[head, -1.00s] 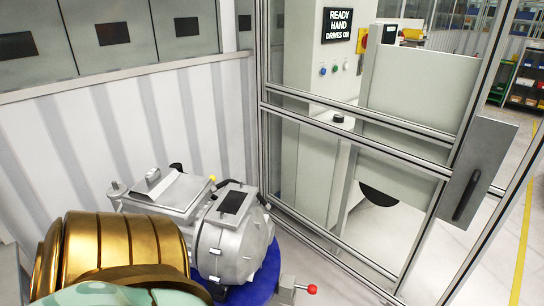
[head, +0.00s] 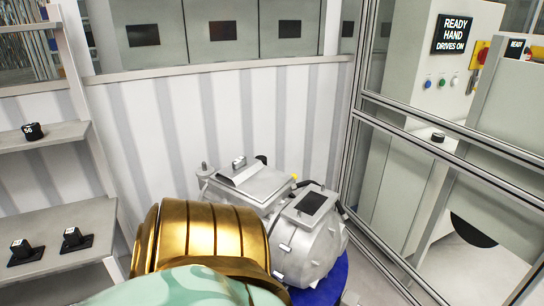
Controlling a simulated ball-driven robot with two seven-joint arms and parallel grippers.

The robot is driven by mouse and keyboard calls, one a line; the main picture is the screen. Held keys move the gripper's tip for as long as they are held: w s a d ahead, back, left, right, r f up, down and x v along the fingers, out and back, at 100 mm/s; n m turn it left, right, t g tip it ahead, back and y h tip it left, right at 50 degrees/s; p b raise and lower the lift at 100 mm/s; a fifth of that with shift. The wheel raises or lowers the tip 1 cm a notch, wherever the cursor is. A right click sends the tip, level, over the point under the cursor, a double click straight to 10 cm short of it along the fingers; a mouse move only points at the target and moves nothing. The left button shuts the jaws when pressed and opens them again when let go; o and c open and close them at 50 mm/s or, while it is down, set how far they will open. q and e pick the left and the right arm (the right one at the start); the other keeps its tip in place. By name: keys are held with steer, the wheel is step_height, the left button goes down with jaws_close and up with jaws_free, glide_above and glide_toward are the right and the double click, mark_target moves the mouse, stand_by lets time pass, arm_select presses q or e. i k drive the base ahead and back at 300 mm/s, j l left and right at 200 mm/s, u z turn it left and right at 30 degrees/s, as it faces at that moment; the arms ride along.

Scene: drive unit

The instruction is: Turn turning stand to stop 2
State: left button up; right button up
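The turning stand shows as a blue round plate (head: 326,284) at the bottom centre right, mostly hidden under the grey metal drive unit (head: 312,245) that rests on it. The unit has a dark square panel on a raised box and a small yellow cap. A gold and pale green part, which looks like my own arm, covers the near left of the unit and stand. No stop marks or numbers on the stand can be made out. Neither gripper's fingers show.
A grey shelf rack (head: 50,136) at the left holds several small black items. A framed clear partition (head: 450,160) stands at the right. Behind it a control cabinet carries a screen (head: 455,35) reading "READY HAND DRIVES ON". A striped wall closes off the back.

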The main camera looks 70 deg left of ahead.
mark_target(308, 240)
steer(key=u, duration=2.4)
